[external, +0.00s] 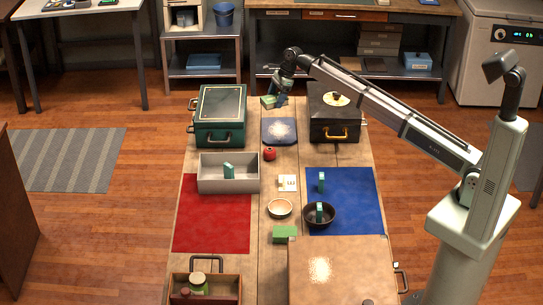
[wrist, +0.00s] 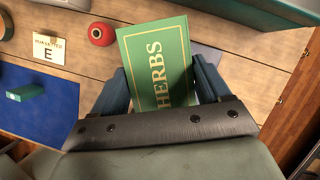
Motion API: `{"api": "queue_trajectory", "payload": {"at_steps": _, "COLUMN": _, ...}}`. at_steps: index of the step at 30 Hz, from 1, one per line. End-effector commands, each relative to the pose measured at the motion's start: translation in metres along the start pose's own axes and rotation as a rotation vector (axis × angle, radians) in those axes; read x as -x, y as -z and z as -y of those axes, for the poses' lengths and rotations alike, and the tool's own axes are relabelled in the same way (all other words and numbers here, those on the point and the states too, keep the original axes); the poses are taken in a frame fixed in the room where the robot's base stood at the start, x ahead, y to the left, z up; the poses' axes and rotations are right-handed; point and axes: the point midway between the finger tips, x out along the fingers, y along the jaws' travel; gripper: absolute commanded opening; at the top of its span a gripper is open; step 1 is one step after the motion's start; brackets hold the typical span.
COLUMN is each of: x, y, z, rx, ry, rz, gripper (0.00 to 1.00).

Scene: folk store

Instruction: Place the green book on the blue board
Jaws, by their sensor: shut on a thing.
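The green book (wrist: 158,65), with "HERBS" on its cover, is between the two fingers of my gripper (wrist: 160,88), which is shut on it. In the external view the book (external: 268,102) hangs at my gripper (external: 276,98) near the table's far end. The blue board (external: 279,131) is a small dark blue square between two cases. In the external picture the book appears just past its far edge; its height above the table is hard to tell. In the wrist view a bit of the board (wrist: 207,53) shows behind the book, which hides the rest.
A green case (external: 220,113) is left of the board and a black case (external: 335,115) right of it. A red round object (external: 269,153) sits nearer. A larger blue mat (external: 345,185) carries small green blocks and a dark bowl. A grey bin (external: 210,180) stands left.

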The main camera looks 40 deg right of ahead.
Motion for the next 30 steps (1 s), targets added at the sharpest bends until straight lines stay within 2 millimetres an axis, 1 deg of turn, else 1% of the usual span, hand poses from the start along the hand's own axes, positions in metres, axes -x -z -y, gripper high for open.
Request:
{"api": "queue_trajectory", "payload": {"at_steps": 1, "x": 0.004, "y": 0.010, "z": 0.005, "rx": -0.014, "ry": 0.006, "rz": 0.001, "gripper": 0.41}}
{"api": "queue_trajectory", "payload": {"at_steps": 5, "x": 0.012, "y": 0.029, "z": 0.016, "rx": -0.043, "ry": 0.018, "rz": 0.001, "gripper": 0.41}}
{"api": "queue_trajectory", "payload": {"at_steps": 6, "x": 0.003, "y": 0.030, "z": 0.014, "rx": -0.040, "ry": 0.015, "rz": 0.000, "gripper": 0.41}}
{"api": "queue_trajectory", "payload": {"at_steps": 11, "x": -0.015, "y": 0.037, "z": 0.014, "rx": -0.039, "ry": 0.016, "rz": 0.000, "gripper": 0.41}}
{"api": "queue_trajectory", "payload": {"at_steps": 12, "x": -0.022, "y": 0.039, "z": 0.014, "rx": -0.039, "ry": 0.015, "rz": 0.000, "gripper": 0.41}}
{"api": "queue_trajectory", "payload": {"at_steps": 20, "x": -0.042, "y": 0.047, "z": 0.014, "rx": -0.037, "ry": 0.016, "rz": 0.000, "gripper": 0.41}}
{"api": "queue_trajectory", "payload": {"at_steps": 23, "x": -0.054, "y": 0.052, "z": 0.014, "rx": -0.038, "ry": 0.014, "rz": 0.000, "gripper": 0.41}}
{"api": "queue_trajectory", "payload": {"at_steps": 30, "x": -0.087, "y": 0.066, "z": 0.014, "rx": -0.038, "ry": 0.015, "rz": 0.000, "gripper": 0.41}}
